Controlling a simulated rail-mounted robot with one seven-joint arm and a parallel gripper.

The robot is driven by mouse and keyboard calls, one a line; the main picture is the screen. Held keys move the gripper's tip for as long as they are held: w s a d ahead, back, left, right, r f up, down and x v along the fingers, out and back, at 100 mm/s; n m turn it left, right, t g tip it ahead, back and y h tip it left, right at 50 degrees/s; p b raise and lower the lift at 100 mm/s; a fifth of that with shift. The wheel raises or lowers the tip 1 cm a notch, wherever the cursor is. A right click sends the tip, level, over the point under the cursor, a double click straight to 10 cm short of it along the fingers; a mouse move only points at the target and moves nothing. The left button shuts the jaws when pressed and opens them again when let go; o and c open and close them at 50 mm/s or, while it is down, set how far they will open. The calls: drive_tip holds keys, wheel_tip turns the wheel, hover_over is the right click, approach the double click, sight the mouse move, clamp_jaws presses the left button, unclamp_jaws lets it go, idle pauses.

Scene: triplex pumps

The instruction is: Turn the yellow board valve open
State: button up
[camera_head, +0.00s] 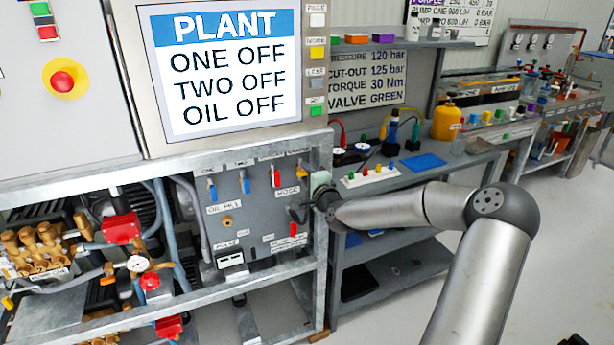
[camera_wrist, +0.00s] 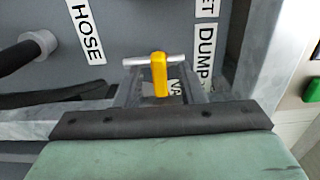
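The yellow board valve (camera_head: 302,170) is at the upper right of the grey valve board, just left of my gripper in the head view. In the wrist view its yellow handle (camera_wrist: 159,75) stands out in front of a pale horizontal bar. My gripper (camera_wrist: 160,88) shows there as a green body with a black edge and two grey fingers. The fingers are spread, one on each side of the yellow handle; I cannot tell whether either touches it. In the head view my gripper (camera_head: 318,184) is at the board's right edge, its fingers mostly hidden.
The grey board (camera_head: 225,222) also holds a red-handled valve (camera_head: 276,178) and blue-handled valves (camera_head: 211,190) to the left. A black hose fitting (camera_head: 298,212) and another red handle (camera_head: 293,229) are below. A metal frame post (camera_head: 321,260) stands close on the right.

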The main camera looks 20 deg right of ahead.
clamp_jaws()
drive_tip(key=shift+n+b, duration=0.35)
drive_tip(key=shift+n, duration=0.05)
drive_tip(key=shift+n+b, duration=6.6)
drive_tip(key=shift+n, duration=1.9)
unclamp_jaws()
